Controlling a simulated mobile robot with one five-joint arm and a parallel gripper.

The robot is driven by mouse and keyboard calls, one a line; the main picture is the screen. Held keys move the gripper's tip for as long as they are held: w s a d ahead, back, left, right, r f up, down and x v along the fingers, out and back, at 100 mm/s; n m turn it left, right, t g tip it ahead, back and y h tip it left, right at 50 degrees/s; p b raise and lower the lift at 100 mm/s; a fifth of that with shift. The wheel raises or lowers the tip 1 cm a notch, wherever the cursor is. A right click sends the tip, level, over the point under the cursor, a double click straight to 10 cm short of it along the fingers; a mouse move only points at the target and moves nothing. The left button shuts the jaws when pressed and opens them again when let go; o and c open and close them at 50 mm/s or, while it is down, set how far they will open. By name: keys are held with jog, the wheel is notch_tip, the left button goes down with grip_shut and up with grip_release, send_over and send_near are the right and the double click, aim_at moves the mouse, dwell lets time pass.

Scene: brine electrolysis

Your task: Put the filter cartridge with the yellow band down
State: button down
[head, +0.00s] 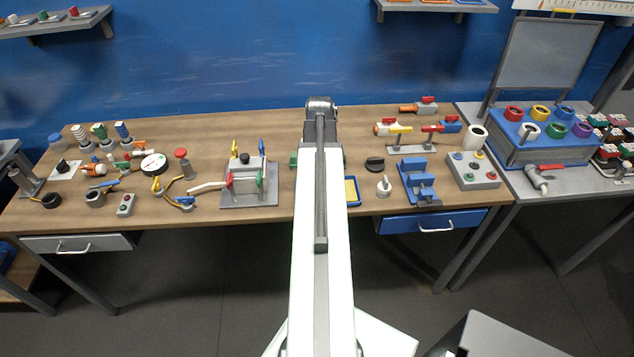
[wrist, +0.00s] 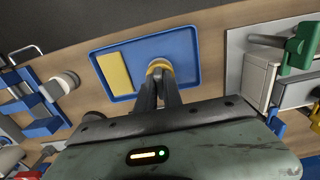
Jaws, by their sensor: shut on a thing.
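In the wrist view, my gripper (wrist: 163,84) is shut on the filter cartridge with the yellow band (wrist: 158,65). Only its round end and part of the yellow band show; the fingers hide the rest. The cartridge appears over the blue tray (wrist: 184,47), to the right of a yellow pad (wrist: 115,72) in it. I cannot tell whether the cartridge touches the tray. In the head view, my arm hides the gripper, the cartridge and most of the tray (head: 357,200).
A white-knobbed part (head: 384,187), a black knob (head: 375,163) and a blue holder (head: 419,180) stand to the right.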

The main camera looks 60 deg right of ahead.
jog(key=shift+w+f+b, duration=0.15)
jog(key=shift+f+b, duration=1.85)
jog(key=shift+f, duration=0.05)
jog(key=c, duration=1.5)
grip_release()
jog(key=shift+r, duration=0.1)
notch_tip(320, 180, up, 13)
jog(key=p, duration=1.2)
jog(key=shift+f+p, duration=0.2)
jog(key=shift+p, duration=0.2)
jog(key=shift+f, duration=0.15)
